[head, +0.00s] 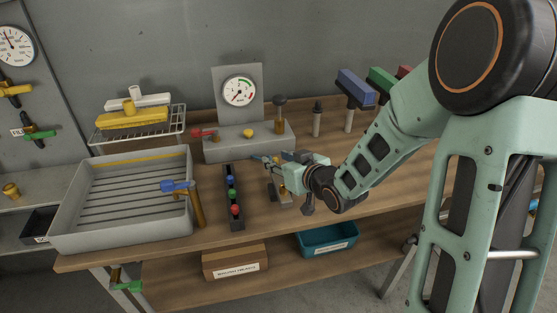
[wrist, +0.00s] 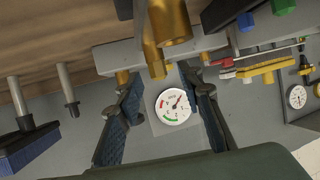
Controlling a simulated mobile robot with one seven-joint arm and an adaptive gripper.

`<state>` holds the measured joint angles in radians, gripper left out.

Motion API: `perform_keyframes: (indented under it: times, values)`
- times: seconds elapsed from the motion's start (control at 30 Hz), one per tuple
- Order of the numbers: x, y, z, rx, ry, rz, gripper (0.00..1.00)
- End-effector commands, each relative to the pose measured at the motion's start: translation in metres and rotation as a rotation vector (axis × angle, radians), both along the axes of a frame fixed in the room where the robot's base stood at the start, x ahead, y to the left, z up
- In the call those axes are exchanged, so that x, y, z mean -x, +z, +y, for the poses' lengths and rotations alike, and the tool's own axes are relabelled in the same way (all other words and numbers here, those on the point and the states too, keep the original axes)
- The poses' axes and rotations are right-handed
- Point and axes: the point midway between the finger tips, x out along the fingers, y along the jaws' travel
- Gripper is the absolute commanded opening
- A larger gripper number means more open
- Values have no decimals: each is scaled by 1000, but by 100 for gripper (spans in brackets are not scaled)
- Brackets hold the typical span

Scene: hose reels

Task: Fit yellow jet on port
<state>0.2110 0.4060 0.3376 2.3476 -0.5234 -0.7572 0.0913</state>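A small yellow piece (head: 248,132), apparently the yellow jet, sits on top of the grey block (head: 221,154) in front of the gauge. I cannot tell whether it is seated on a port. My gripper (head: 270,160) is in front of the block, low over the bench. The wrist view, which is upside down, shows its two blue-padded fingers apart with a gap between the fingertips (wrist: 155,92). Brass pieces (wrist: 174,22) stand close before the fingertips and partly hide the block.
A dark rack (head: 232,220) holds blue, green and red pieces left of my gripper. A red lever (head: 203,133) and dark knob (head: 280,101) rise at the block. Brushes (head: 357,88) stand behind right.

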Motion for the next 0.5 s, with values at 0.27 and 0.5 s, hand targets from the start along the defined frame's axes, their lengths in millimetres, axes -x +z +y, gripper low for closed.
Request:
perform_keyframes:
  times: [0.27, 0.5]
  values:
    - [5, 4, -4, 1, -1, -2, 34]
    - [32, 16, -20, 3, -2, -2, 34]
